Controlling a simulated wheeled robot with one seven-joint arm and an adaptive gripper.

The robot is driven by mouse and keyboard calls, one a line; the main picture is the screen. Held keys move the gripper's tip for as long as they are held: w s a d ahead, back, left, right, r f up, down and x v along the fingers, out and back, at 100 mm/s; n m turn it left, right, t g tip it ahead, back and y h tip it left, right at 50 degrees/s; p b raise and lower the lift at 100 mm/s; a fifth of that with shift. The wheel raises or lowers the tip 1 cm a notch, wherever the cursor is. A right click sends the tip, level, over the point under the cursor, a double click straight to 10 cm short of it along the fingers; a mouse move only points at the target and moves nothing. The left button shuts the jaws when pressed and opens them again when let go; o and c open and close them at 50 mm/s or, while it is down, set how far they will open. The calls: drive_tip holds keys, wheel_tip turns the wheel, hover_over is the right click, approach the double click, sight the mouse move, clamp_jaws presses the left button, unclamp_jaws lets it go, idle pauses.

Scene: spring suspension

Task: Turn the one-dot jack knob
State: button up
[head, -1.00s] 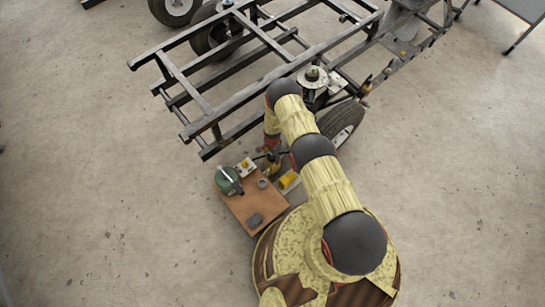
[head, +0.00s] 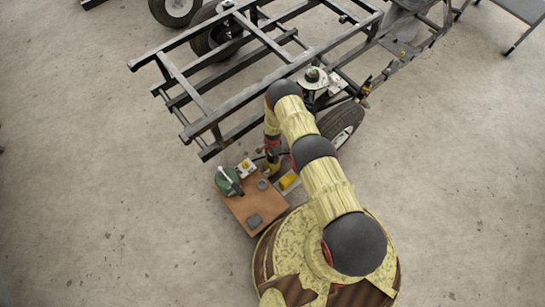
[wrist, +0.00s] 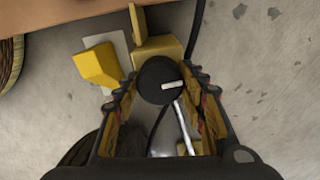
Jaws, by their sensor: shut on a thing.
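A round black knob (wrist: 157,84) with a white bar on its top sits between my fingertips in the wrist view. My gripper (wrist: 161,88) is shut on the knob's sides, seen from above. A yellow block (wrist: 158,50) is just beyond the knob. In the head view my gripper (head: 272,163) reaches down beside the small brown table, partly hidden by my arm. I cannot make out any dot on the knob.
A brown table (head: 240,205) holds a green tool (head: 228,181) and small dark items. The black frame (head: 225,105) and a wheel (head: 342,122) stand beyond.

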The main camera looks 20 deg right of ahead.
drive_tip(key=shift+n, duration=0.3)
drive_tip(key=n, duration=0.3)
drive_tip(key=shift+n, duration=0.3)
drive_tip(key=n, duration=0.9)
drive_tip(key=shift+a, duration=0.1)
drive_tip(key=n, duration=0.4)
drive_tip(key=shift+n, duration=0.3)
drive_tip(key=n, duration=1.2)
drive_tip(key=shift+s+n, duration=0.1)
drive_tip(key=shift+n, duration=2.5)
